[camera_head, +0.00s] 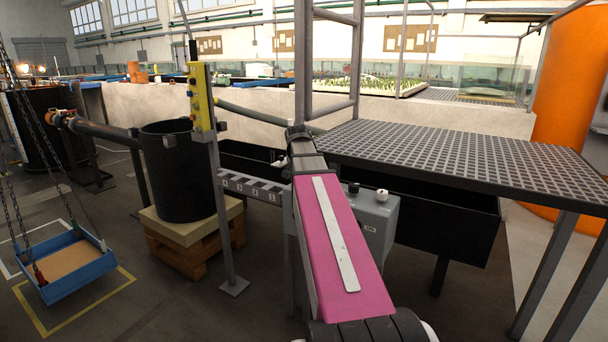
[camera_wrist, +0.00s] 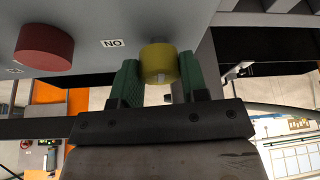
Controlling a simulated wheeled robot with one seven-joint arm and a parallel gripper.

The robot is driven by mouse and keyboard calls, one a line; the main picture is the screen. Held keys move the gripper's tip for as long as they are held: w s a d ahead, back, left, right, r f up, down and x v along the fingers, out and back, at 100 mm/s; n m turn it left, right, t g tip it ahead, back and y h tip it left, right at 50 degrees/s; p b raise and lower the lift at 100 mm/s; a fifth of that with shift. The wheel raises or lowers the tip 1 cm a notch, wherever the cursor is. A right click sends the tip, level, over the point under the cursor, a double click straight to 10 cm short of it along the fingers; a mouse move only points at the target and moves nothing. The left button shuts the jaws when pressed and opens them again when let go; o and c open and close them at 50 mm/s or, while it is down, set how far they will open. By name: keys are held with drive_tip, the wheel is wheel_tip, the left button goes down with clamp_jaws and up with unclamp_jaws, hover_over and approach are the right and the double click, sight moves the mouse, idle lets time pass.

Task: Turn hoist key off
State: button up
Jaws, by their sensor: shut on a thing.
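In the wrist view a yellow round key or knob (camera_wrist: 158,62) sticks out of a grey panel (camera_wrist: 110,20). My gripper (camera_wrist: 158,75) has its two green fingers on either side of it, shut on it. A pale slot or mark shows on the knob's lower face. A label (camera_wrist: 112,43) beside it reads "NO", probably "ON" upside down. In the head view my pink arm reaches forward over a grey control box (camera_head: 378,222); the held knob cannot be made out there.
A red round button (camera_wrist: 44,46) sits left of the knob on the same panel. A grated platform (camera_head: 470,160) stands to the right. A yellow pendant box (camera_head: 201,97) is on a post to the left, near a black barrel (camera_head: 178,175). A blue tray (camera_head: 75,265) hangs on chains.

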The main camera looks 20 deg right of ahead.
idle(0.4)
drive_tip(key=o, duration=0.9)
drive_tip(key=v, duration=1)
drive_tip(key=shift+r, duration=0.4)
drive_tip(key=shift+s+a, duration=0.1)
